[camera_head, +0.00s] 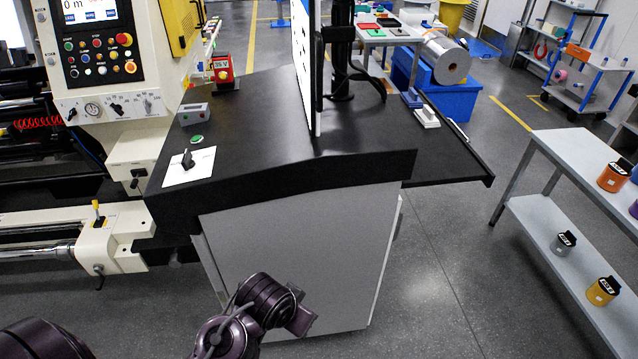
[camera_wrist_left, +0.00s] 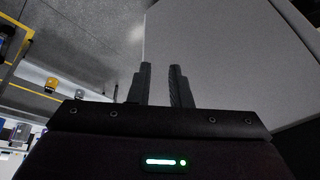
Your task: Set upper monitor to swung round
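The upper monitor (camera_head: 305,60) is a tall thin panel above the black console top, seen nearly edge-on in the head view. A narrow strip of its bright face shows on its left side; its top is cut off by the frame edge. It stands beside a black post (camera_head: 342,60) with a bracket and cables. My left gripper (camera_wrist_left: 160,85) shows in the left wrist view, its two dark fingers apart with nothing between them. Grey panel and floor lie beyond the fingers, well away from the monitor. My right gripper is not in view.
A machine stands left. A grey shelf table (camera_head: 580,150) with pots stands right. Floor between is clear.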

